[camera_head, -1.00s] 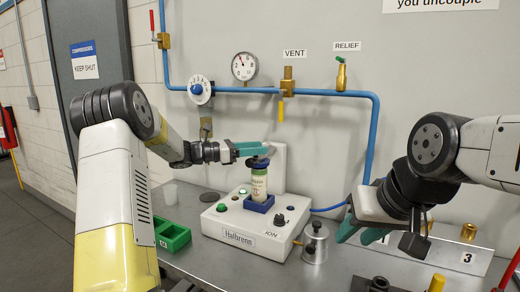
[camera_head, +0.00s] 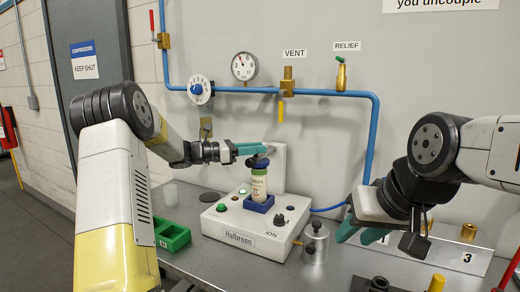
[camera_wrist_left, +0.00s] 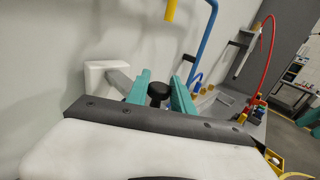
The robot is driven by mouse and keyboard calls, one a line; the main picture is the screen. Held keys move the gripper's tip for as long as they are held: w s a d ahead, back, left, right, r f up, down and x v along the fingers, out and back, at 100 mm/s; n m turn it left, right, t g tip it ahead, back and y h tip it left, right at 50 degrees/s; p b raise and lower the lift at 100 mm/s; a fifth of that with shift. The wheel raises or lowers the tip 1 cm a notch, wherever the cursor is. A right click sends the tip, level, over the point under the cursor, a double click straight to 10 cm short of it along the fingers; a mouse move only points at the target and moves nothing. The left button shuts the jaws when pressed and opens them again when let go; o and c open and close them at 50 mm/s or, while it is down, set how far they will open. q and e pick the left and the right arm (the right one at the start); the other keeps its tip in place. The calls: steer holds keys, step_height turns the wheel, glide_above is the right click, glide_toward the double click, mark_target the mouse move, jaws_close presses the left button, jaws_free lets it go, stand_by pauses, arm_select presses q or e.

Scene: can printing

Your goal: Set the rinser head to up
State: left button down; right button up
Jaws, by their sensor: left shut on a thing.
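The white rinser unit (camera_head: 240,239) stands on the bench, with a white post (camera_head: 279,165) at its back. A dark rinser head (camera_head: 257,163) sits just above a green-and-cream can (camera_head: 259,186); I cannot tell whether they touch. The can stands upright in a blue holder (camera_head: 260,204). My left gripper (camera_head: 262,149) is at the head, its teal fingers shut on a black knob. The left wrist view shows this black knob (camera_wrist_left: 158,91) between the fingers, beside the grey arm from the post. My right gripper (camera_head: 362,236) is over the bench at right; its fingertips are partly hidden.
A green bin (camera_head: 172,237) and a translucent cup (camera_head: 170,194) are left of the unit. A small metal pot (camera_head: 316,243) stands at its right. Blue pipe (camera_head: 374,140) with a gauge (camera_head: 244,66) and valves runs along the wall behind.

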mark_target(260, 155)
arm_select(q)
steer(key=shift+r, duration=0.1)
stand_by(0.7)
steer(key=shift+w+r+n+y, duration=0.3)
steer(key=shift+r+n+y, duration=0.2)
steer(key=shift+r, duration=0.4)
steer(key=shift+n+g+y, duration=0.4)
steer(key=shift+n, duration=0.1)
steer(key=r, duration=0.1)
steer(key=w+r, duration=0.1)
steer(key=w+d+r, duration=0.1)
steer(key=r, duration=0.1)
steer(key=shift+w, duration=0.15)
steer(key=shift+w+d+r, duration=0.2)
steer(key=shift+w+r, duration=0.3)
steer(key=shift+w+d+r, duration=0.15)
steer(key=shift+w+r, duration=0.3)
steer(key=shift+r, duration=0.05)
